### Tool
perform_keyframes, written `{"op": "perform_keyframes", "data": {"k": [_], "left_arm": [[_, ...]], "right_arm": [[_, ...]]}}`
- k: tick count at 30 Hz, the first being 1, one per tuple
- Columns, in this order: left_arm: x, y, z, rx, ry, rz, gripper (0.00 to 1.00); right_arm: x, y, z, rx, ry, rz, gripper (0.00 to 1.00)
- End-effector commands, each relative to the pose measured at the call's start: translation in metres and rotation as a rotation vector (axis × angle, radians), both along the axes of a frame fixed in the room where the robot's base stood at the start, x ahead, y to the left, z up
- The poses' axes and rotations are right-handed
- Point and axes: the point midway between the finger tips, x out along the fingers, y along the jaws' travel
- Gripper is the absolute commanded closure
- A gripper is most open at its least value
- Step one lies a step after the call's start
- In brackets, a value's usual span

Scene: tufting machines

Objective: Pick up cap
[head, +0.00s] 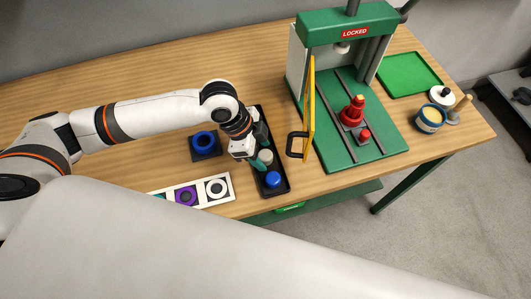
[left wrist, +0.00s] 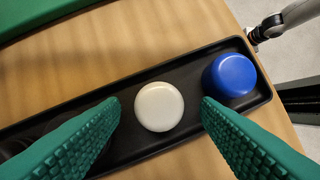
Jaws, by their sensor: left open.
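A white cap (head: 266,157) and a blue cap (head: 273,180) stand in a long black tray (head: 286,188) on the wooden table. In the left wrist view the white cap (left wrist: 159,107) lies between the two green fingertips, and the blue cap (left wrist: 231,75) is to the right, outside them. My left gripper (head: 260,148) is open over the tray; its ribbed green fingers (left wrist: 161,104) are on either side of the white cap, with gaps showing. The far part of the tray is hidden by the gripper. My right gripper is not in view.
A green press (head: 390,139) marked LOCKED stands right of the tray, its yellow guard (head: 309,105) close by. It holds a red part (head: 352,111). A blue ring (head: 204,141) and a white strip (head: 225,199) with rings lie left. A green tray (head: 410,74) is behind right.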

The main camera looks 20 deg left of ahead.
Motion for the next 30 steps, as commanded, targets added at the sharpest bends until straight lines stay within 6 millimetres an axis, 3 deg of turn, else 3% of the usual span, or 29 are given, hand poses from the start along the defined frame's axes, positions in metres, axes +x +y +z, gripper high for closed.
{"op": "perform_keyframes", "data": {"k": [8, 17, 26, 30], "left_arm": [[0.000, -0.001, -0.004, 0.000, -0.001, 0.000, 0.43], [0.000, -0.001, -0.004, 0.000, -0.001, 0.000, 0.89], [0.001, -0.001, -0.003, 0.000, -0.001, 0.000, 0.90], [0.001, -0.002, 0.010, -0.001, -0.004, -0.002, 0.90]], "right_arm": [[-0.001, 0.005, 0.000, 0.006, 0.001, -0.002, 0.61], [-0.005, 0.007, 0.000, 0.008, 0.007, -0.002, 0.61], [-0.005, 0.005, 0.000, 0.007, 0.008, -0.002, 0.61], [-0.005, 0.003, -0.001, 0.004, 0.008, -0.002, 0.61]]}}
